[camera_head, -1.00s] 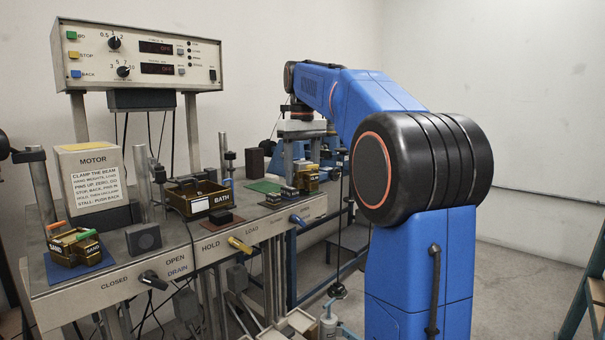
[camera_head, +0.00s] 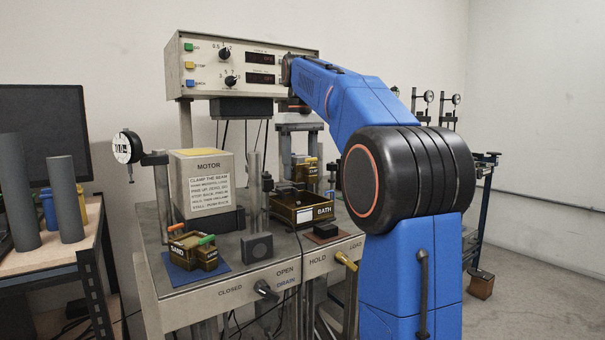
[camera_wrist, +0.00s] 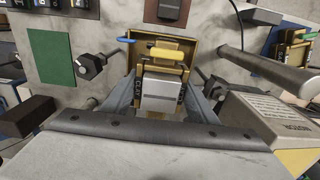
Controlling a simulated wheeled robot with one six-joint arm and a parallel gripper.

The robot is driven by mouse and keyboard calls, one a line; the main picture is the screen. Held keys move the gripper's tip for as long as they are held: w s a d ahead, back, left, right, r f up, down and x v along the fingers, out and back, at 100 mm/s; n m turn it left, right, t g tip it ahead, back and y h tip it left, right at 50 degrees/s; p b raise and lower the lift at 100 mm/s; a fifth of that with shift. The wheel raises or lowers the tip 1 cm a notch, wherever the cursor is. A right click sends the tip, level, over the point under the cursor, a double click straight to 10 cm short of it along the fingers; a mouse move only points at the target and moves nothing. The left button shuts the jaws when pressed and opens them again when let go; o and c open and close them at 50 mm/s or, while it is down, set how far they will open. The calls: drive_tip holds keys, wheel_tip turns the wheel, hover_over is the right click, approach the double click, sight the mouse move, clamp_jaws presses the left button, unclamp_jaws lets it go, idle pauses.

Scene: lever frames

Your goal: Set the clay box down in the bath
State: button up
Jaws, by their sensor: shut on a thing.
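The clay box (camera_wrist: 160,96), brass with a grey top and a yellow handle, is between my gripper's fingers in the wrist view; its side reads CLAY. My gripper (camera_wrist: 165,86) is shut on it. In the head view the clay box (camera_head: 305,170) hangs above the rear part of the bath. The bath (camera_head: 313,214) is a brass open tray with a BATH label on the bench. Its rim (camera_wrist: 194,43) shows around the box's far end in the wrist view. The box hides much of the bath floor, and I cannot tell the exact gap.
A white motor block (camera_head: 205,190) and a post (camera_head: 255,180) stand left of the bath. The sand box (camera_head: 190,250) sits on a blue mat. A dark red pad (camera_head: 327,231) lies in front. A green mat (camera_wrist: 51,58) lies opposite the motor.

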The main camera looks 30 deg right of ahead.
sight(300, 156)
drive_tip(key=shift+w+r, duration=0.1)
drive_tip(key=shift+w, duration=0.3)
drive_tip(key=shift+f, duration=4.65)
drive_tip(key=shift+s+f, duration=0.1)
drive_tip(key=shift+f, duration=0.25)
drive_tip(key=o, duration=1.4)
drive_tip(key=shift+d, duration=0.1)
wheel_tip(300, 156, up, 13)
drive_tip(key=shift+r, duration=0.1)
